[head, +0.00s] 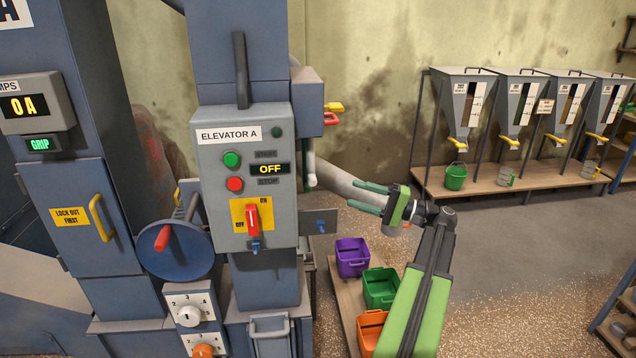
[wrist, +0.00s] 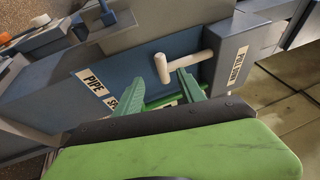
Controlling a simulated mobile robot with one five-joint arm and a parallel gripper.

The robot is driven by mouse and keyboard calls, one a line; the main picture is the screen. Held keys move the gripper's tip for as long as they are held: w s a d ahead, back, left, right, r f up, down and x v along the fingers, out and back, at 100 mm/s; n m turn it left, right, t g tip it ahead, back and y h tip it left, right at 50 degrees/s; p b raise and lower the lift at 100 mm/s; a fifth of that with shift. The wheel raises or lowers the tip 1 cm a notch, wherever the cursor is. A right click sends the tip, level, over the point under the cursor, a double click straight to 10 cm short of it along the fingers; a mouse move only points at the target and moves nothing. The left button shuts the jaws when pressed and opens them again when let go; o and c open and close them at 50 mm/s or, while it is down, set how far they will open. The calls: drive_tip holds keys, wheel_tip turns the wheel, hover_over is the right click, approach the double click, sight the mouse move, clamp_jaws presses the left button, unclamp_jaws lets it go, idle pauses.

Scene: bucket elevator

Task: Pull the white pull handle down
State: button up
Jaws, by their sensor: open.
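The white pull handle (wrist: 188,60) is T-shaped, with a rod and a short crossbar, in the wrist view. It stands by a blue-grey housing with a "PULL DOWN" label (wrist: 237,70). In the head view, a white upright piece (head: 311,170) at the right side of the Elevator A cabinet appears to be this handle, partly hidden. My gripper (head: 355,197) is open and empty, its green fingers pointing left at the cabinet, with a gap to the handle. In the wrist view, my gripper's fingers (wrist: 157,90) sit either side of the crossbar's lower end; contact is not clear.
The Elevator A control box (head: 242,180) reads OFF. A grey side plate (head: 318,221) with a blue latch sticks out below the handle. Purple (head: 352,258), green (head: 380,288) and orange (head: 370,330) buckets stand on a low board beneath my arm.

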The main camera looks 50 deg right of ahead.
drive_tip(key=p+x, duration=0.1)
drive_tip(key=x, duration=1)
drive_tip(key=shift+w+p, duration=0.4)
drive_tip(key=shift+a+r, duration=0.1)
drive_tip(key=shift+c, duration=0.4)
clamp_jaws()
